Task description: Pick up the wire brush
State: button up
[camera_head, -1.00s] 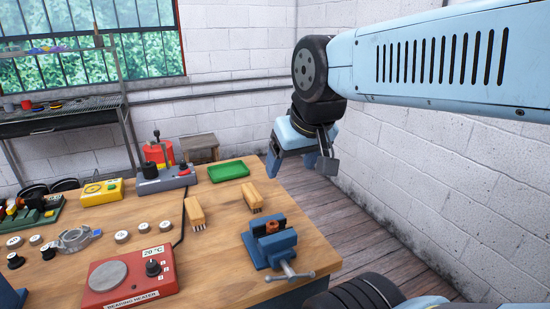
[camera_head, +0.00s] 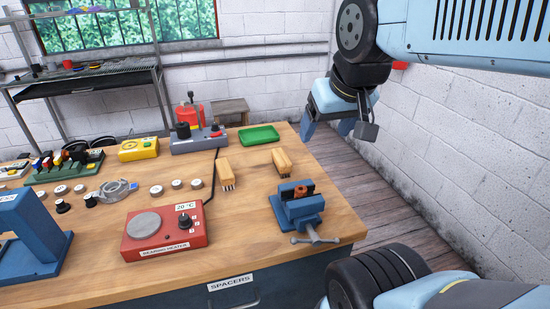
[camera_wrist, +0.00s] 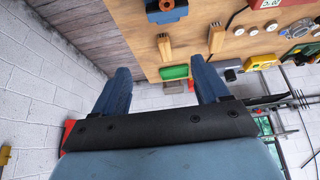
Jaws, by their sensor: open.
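Two wooden-handled brushes with dark bristles lie on the workbench (camera_head: 105,262); I cannot tell which is the wire brush. The left brush (camera_head: 226,174) lies right of the red bearing heater. The right brush (camera_head: 282,162) lies behind the blue vise. Both show in the wrist view, one near the green tray (camera_wrist: 165,46) and one farther right (camera_wrist: 216,38). My gripper (camera_head: 329,126) is open and empty, in the air beyond the bench's right edge, apart from both brushes. Its two blue fingers also show spread in the wrist view (camera_wrist: 162,72).
The blue vise (camera_head: 301,208) stands at the bench's right front, its handle sticking out. The red bearing heater (camera_head: 165,235) is left of it. A green tray (camera_head: 259,135) and grey device (camera_head: 198,139) are at the back. A white block wall (camera_head: 450,150) stands on the right.

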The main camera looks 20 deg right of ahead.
aim_at(282, 163)
jog(key=z, duration=0.1)
jog(key=k, duration=0.5)
jog(key=z, duration=1.5)
jog(key=k, duration=0.8)
jog(key=u, duration=1.3)
jog(key=i, duration=1)
jog(key=z, duration=0.05)
